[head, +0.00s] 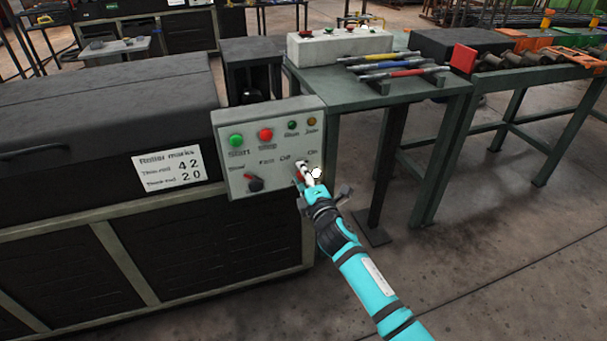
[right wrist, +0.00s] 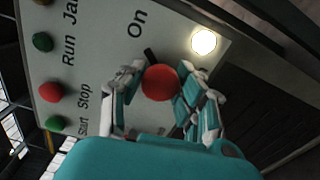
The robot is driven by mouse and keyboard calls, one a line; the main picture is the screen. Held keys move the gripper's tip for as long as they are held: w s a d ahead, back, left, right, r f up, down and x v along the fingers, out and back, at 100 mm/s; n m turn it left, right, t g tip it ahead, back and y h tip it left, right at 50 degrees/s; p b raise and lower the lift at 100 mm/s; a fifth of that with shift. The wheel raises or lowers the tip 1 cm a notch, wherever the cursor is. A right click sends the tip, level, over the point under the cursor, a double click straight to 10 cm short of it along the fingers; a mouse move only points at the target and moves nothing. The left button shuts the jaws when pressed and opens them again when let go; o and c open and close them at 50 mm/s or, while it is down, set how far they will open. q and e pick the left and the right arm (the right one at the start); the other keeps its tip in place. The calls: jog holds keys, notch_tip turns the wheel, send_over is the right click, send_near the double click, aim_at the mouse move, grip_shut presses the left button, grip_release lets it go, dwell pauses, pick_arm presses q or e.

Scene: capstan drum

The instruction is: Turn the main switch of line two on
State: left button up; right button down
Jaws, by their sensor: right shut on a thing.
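A grey control panel (head: 268,150) is fixed to the front corner of the dark machine. Its main switch is a red round knob (right wrist: 160,82), below the Off and On labels in the head view. In the right wrist view a short black bar shows beside the knob on the side of the On label (right wrist: 137,22). My right gripper (head: 304,172) is at the switch, and in the right wrist view (right wrist: 158,90) its fingers are shut on both sides of the red knob. The gripper mostly hides the switch in the head view. My left gripper is not in view.
The panel also has a green Start button (head: 236,140), a red Stop button (head: 265,135), Run and Jam lamps, and a black Slow/Fast knob (head: 254,183). A bright white spot (right wrist: 204,41) shows near the switch. A green table (head: 365,95) with colored-handled tools stands behind right.

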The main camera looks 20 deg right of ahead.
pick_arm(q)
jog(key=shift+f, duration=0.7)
pick_arm(e)
jog(key=shift+f+m, duration=0.15)
jog(key=shift+m, duration=0.55)
jog(key=c, duration=0.9)
grip_release()
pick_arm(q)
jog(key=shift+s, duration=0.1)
pick_arm(e)
jog(key=s, duration=1.2)
jog(key=shift+d, duration=0.25)
